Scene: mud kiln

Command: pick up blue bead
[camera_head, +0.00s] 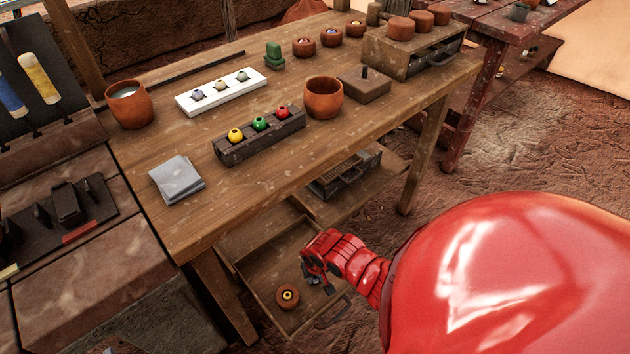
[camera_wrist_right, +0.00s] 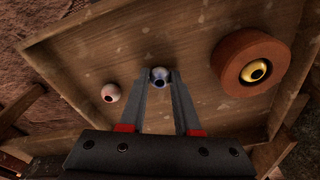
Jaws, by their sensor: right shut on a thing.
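In the right wrist view, a small blue-grey bead (camera_wrist_right: 160,76) with a dark hole sits between the fingertips of my right gripper (camera_wrist_right: 161,80). The fingers are closed on it, low over or at the wooden floor of an open drawer (camera_wrist_right: 200,25). In the head view, my red right gripper (camera_head: 319,283) reaches down into this drawer (camera_head: 262,276) below the table; the bead cannot be made out there. My left gripper is out of view.
A pinkish white bead (camera_wrist_right: 110,91) lies left of the fingers. A clay holder with a yellow bead (camera_head: 287,296) stands in the drawer, also in the wrist view (camera_wrist_right: 257,71). Drawer walls surround them. The table above (camera_head: 225,207) carries a white bead strip (camera_head: 222,92) and clay cups.

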